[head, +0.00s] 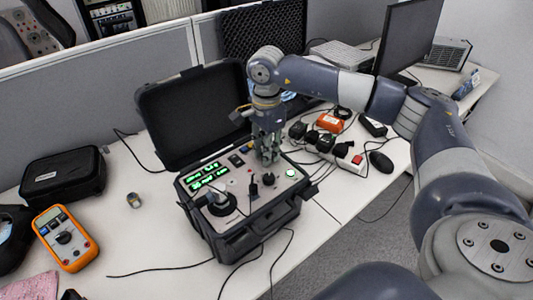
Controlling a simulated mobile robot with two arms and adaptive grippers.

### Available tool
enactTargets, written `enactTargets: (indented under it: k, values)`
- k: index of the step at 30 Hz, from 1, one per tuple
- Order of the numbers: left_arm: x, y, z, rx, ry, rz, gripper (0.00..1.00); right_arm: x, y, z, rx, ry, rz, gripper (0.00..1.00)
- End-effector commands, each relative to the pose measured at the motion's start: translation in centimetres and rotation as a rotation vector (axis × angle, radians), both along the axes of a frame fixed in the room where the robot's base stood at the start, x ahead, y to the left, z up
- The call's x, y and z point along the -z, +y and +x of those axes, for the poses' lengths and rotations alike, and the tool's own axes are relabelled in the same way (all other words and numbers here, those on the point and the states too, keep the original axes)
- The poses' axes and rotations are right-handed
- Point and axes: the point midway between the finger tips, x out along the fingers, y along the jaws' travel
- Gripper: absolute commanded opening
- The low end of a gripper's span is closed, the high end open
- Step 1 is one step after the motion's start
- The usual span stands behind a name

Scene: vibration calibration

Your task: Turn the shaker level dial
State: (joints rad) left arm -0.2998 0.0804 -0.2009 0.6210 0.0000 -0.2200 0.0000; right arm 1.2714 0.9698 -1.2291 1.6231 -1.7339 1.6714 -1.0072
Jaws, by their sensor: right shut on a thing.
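The calibrator is an open black case (262,228) on the white table, with a light grey control panel (235,180) facing up. Two green lit displays (208,176) sit at the panel's left, and a round black shaker head (221,204) stands at its front left. My right gripper (267,160) points down at the back right of the panel, its fingers closed on a small control there, the shaker level dial. The fingers hide most of that control. A black knob (268,179) shows just in front of the fingertips. My left gripper is out of view.
The raised case lid (192,115) stands behind the panel. An orange multimeter (65,238) and a black pouch (62,175) lie at left. A power strip (345,158), black adapters and a mouse (381,162) lie at right. Cables cross the table front.

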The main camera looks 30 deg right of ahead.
Motion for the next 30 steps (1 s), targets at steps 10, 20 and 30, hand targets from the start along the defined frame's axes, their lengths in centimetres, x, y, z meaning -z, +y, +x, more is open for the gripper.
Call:
enactTargets:
  k: [10,20,30]
  values:
    - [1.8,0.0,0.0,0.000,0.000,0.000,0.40,0.0,0.0,0.1,-0.326,-0.006,0.001,0.00]
    - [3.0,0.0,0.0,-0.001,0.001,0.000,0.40,0.0,0.0,0.2,-0.616,-0.006,0.000,0.00]
    - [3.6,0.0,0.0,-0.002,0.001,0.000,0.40,-0.2,0.0,0.2,-0.806,-0.006,-0.001,0.00]
